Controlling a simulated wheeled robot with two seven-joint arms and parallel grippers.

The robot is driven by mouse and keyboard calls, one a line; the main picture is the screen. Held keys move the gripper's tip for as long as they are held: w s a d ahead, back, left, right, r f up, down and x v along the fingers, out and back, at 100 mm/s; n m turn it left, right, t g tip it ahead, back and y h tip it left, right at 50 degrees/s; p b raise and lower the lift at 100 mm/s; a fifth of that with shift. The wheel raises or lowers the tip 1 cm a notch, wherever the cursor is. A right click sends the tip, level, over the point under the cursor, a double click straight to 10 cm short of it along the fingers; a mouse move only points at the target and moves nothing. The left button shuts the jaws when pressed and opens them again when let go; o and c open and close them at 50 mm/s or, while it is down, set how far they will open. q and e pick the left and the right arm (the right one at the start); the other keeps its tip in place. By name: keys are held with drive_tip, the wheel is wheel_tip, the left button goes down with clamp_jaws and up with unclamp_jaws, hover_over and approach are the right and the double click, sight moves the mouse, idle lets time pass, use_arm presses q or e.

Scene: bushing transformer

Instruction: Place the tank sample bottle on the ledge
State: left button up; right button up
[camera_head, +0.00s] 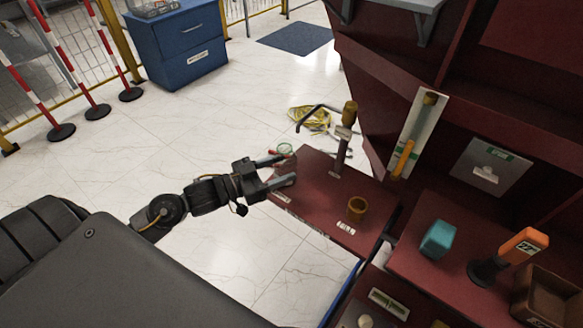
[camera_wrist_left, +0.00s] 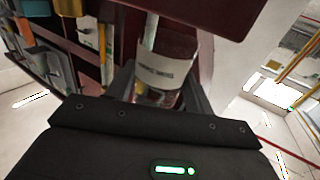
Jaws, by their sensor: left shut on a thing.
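My left gripper (camera_head: 278,172) is shut on the tank sample bottle at the near left edge of a dark red ledge (camera_head: 318,192). The bottle (camera_head: 288,168) is mostly hidden by the fingers in the head view. In the left wrist view the clear bottle (camera_wrist_left: 166,72) shows a white printed label and sits between the fingers. The dark red ledge also shows in that view (camera_wrist_left: 215,12). Whether the bottle's base touches the ledge cannot be told. My right gripper is not in view.
A brass-coloured cup (camera_head: 357,209) stands on the ledge's right part, and a valve with a brass top (camera_head: 344,135) rises at its back. A teal block (camera_head: 438,239) and an orange device (camera_head: 522,246) stand on the surface to the right. The ledge's middle is clear.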

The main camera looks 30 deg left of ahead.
sight(291, 169)
use_arm(q)
drive_tip(key=shift+w+d+r, duration=0.1)
drive_tip(key=shift+w+d, duration=0.15)
drive_tip(key=shift+w, duration=0.05)
drive_tip(key=x, duration=0.2)
drive_tip(key=shift+w+d, duration=0.2)
drive_tip(key=shift+w, duration=0.05)
drive_tip(key=shift+w+d+f, duration=0.1)
drive_tip(key=shift+f, duration=0.8)
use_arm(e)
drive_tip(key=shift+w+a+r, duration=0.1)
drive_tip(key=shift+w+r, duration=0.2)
use_arm(q)
drive_tip(key=o, duration=0.6)
drive_tip(key=shift+c, duration=0.2)
drive_tip(key=o, duration=0.5)
drive_tip(key=shift+c, duration=0.2)
